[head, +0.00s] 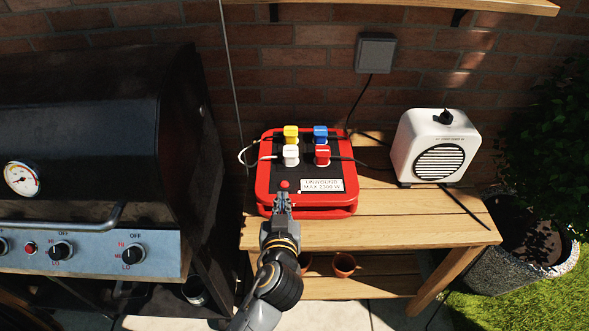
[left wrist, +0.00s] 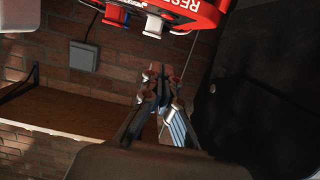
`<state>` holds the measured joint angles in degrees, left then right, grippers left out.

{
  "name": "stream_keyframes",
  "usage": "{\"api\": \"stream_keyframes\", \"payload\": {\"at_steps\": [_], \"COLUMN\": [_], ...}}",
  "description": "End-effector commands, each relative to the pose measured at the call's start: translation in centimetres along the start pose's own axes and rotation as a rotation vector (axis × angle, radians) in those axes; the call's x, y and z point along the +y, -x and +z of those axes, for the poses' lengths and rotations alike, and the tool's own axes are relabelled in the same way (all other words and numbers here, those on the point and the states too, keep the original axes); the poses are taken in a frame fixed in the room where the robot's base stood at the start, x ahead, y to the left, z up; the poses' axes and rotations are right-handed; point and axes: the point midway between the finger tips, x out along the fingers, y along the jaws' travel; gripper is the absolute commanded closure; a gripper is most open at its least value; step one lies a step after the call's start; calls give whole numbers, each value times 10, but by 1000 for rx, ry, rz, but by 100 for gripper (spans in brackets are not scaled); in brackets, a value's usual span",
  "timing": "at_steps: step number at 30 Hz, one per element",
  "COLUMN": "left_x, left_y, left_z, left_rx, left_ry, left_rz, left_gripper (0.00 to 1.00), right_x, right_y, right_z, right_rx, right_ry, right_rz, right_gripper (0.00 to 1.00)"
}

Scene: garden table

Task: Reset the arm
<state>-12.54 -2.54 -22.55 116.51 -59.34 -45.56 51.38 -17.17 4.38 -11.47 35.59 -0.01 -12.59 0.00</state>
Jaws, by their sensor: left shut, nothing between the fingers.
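My left gripper (head: 283,199) is at the near edge of the red cable box (head: 264,192), just below the red round button (head: 284,184) in the head view. Its fingers are closed together with nothing between them. In the left wrist view the gripper (left wrist: 160,75) shows with its fingertips close together, and part of the red box (left wrist: 193,12) with white lettering is at the top, apart from the fingertips in the picture. I cannot tell whether the fingers touch the box. My right gripper is in neither view.
The box holds yellow (head: 291,132), blue (head: 321,132), white (head: 290,154) and red (head: 322,153) plugs with cables. It stands on a wooden table (head: 400,235) beside a white heater (head: 436,147). A black barbecue (head: 90,130) stands close on the left. A shelf (head: 400,4) is above.

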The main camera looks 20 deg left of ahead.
Motion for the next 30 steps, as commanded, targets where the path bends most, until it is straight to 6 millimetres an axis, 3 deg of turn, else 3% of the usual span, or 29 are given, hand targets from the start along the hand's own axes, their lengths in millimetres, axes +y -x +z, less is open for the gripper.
{"api": "stream_keyframes", "payload": {"at_steps": [6, 11, 15, 18, 24, 30], "left_x": [-6, -48, -86, -98, -110, -114], "left_y": [1, 18, 56, 84, 133, 181], "left_z": [5, 44, 91, 113, 137, 148], "left_rx": [-22, -217, -489, -635, -844, -993], "left_ry": [-3, -38, -108, -157, -247, -335], "left_rz": [-9, -63, -51, 0, 135, 298], "left_gripper": [100, 100, 100, 100, 100, 100], "right_x": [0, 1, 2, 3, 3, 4], "right_y": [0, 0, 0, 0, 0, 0], "right_z": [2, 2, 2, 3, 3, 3], "right_rx": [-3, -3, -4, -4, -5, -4], "right_ry": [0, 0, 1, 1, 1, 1], "right_rz": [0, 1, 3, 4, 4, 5], "right_gripper": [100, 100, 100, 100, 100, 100]}}
